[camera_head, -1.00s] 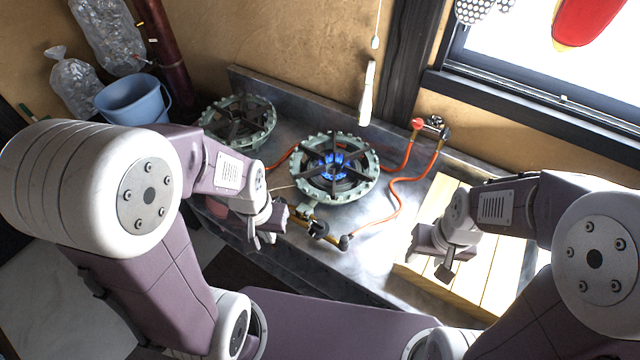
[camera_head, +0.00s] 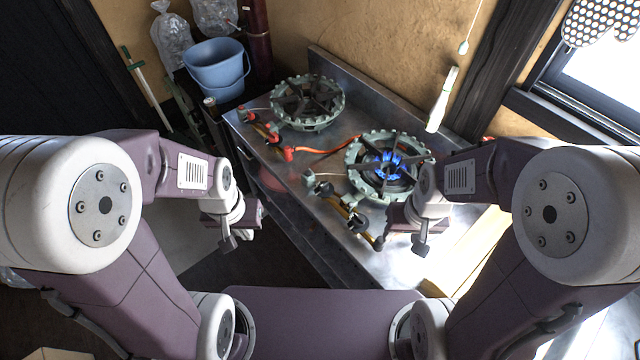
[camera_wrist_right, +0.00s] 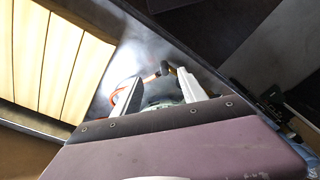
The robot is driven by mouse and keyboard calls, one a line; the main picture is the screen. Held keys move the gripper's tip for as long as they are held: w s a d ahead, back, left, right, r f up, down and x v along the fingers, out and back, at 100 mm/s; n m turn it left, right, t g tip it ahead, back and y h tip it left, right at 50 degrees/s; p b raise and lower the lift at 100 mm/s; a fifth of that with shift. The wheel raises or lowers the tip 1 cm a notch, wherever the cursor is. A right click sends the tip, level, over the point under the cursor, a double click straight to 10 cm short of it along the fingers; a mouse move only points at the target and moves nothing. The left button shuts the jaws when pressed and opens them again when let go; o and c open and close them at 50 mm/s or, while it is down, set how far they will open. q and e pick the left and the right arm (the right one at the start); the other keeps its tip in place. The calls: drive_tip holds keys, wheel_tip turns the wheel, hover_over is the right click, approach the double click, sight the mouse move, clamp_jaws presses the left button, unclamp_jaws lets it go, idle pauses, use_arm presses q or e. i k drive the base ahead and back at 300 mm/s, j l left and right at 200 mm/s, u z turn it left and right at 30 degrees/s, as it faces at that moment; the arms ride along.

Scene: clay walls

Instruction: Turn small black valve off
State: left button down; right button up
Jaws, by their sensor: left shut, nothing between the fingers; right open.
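The small black valve (camera_head: 357,222) sits on a brass pipe (camera_head: 340,203) in front of the lit burner (camera_head: 388,168), whose flame is blue. My left gripper (camera_head: 232,241) is shut and empty, left of the counter and well away from the valve.
An unlit burner (camera_head: 307,102) stands at the back left of the metal counter, with red fittings (camera_head: 288,152) and an orange hose. A blue bucket (camera_head: 216,70) and plastic bags stand behind. A wooden slatted board (camera_wrist_right: 55,65) lies at the right.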

sight(324, 187)
drive_tip(key=i+j, duration=0.1)
drive_tip(key=j, duration=0.35)
drive_tip(key=i+j, duration=0.1)
drive_tip(key=j, duration=0.4)
drive_tip(key=i+j, duration=0.1)
drive_tip(key=j, duration=0.35)
